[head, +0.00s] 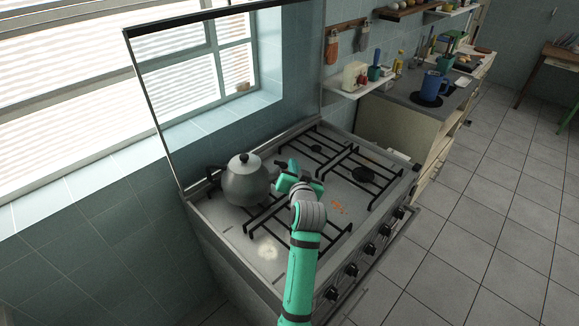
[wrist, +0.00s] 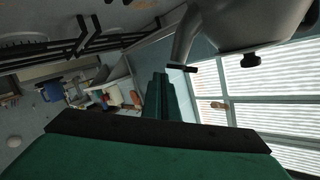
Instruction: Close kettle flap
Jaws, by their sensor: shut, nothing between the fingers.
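A grey kettle (head: 246,182) with a lid and knob stands on the left rear of the stove. Its body also shows upside down at the top right of the wrist view (wrist: 235,22). There its spout (wrist: 183,42) ends in a small dark piece (wrist: 190,69), which looks like the flap; its angle is hard to tell. My gripper (head: 288,170) is just right of the kettle, at about its upper height. In the wrist view the fingers (wrist: 163,92) are together and empty, close beside the spout tip. I cannot tell whether they touch it.
The stove (head: 262,255) has black grates (head: 372,158) around the kettle and knobs along its front. A raised glass lid frame (head: 158,110) stands behind, before the window. A blue jug (head: 433,84) sits on the right counter. The space above the right burners is clear.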

